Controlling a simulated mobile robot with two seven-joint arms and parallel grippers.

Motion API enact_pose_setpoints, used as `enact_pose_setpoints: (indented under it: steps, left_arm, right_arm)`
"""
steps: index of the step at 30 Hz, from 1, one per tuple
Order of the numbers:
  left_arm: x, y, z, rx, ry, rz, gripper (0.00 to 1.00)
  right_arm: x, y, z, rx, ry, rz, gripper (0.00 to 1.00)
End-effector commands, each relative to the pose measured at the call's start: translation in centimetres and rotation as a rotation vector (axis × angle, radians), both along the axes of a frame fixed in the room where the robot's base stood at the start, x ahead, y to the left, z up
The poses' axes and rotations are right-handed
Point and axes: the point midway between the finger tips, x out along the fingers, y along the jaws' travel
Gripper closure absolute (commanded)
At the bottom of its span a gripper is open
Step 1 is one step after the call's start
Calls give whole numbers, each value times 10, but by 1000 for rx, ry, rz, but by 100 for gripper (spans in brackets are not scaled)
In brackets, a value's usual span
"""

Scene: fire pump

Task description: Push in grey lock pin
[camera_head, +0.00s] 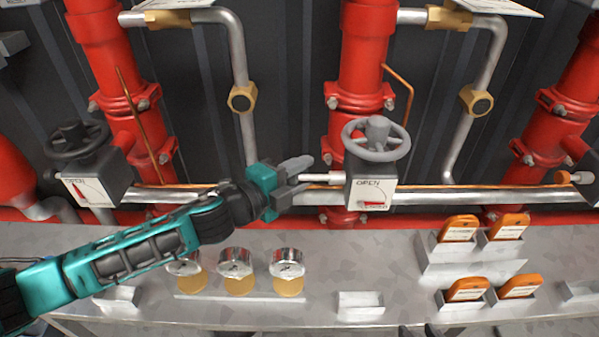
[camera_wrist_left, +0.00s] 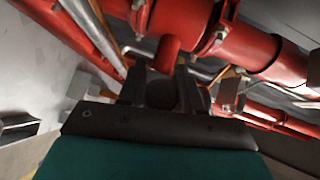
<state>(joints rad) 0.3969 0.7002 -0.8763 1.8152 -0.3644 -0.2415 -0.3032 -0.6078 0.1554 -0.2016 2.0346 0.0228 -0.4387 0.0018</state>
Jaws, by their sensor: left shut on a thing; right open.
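The grey lock pin (camera_head: 322,178) is a pale rod standing out from the left side of the grey valve box (camera_head: 370,192) in the head view. The box has a grey handwheel (camera_head: 376,140) on top and an OPEN label on its front. My left gripper (camera_head: 300,178) is at the pin's outer end, shut on it. In the left wrist view the fingers (camera_wrist_left: 160,90) are dark and blurred, and the pin between them is hard to make out. Two dark tips, seemingly my right gripper (camera_head: 420,331), show apart at the bottom edge, far below the valve.
A black-wheeled valve (camera_head: 90,175) is at the left, and another pin with an orange end (camera_head: 572,177) at the right. Red vertical pipes (camera_head: 362,60) and a horizontal silver pipe (camera_head: 450,196) surround the valve. The bench below holds several gauges (camera_head: 236,265) and orange tags (camera_head: 460,228).

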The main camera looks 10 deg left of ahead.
Motion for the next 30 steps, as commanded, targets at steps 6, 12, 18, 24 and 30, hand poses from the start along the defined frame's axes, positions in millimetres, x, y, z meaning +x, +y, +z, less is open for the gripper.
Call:
enact_pose_setpoints:
  steps: [6, 12, 18, 24, 30]
  left_arm:
    - [5, -24, 2, -2, 2, 1, 100]
    - [7, -34, 0, 1, 1, 0, 100]
    - [6, -34, 0, -1, 0, -2, 100]
    - [6, -34, 0, -2, 0, -2, 48]
    - [7, -33, 0, 0, 0, -1, 43]
  right_arm:
    - [1, -2, 10, -1, -11, -6, 57]
    - [-1, -5, 3, -6, 2, -15, 57]
    - [-1, -4, 3, -1, 3, -18, 57]
    - [0, -3, 4, 0, 0, -17, 57]
    - [0, -2, 5, 1, -3, -15, 57]
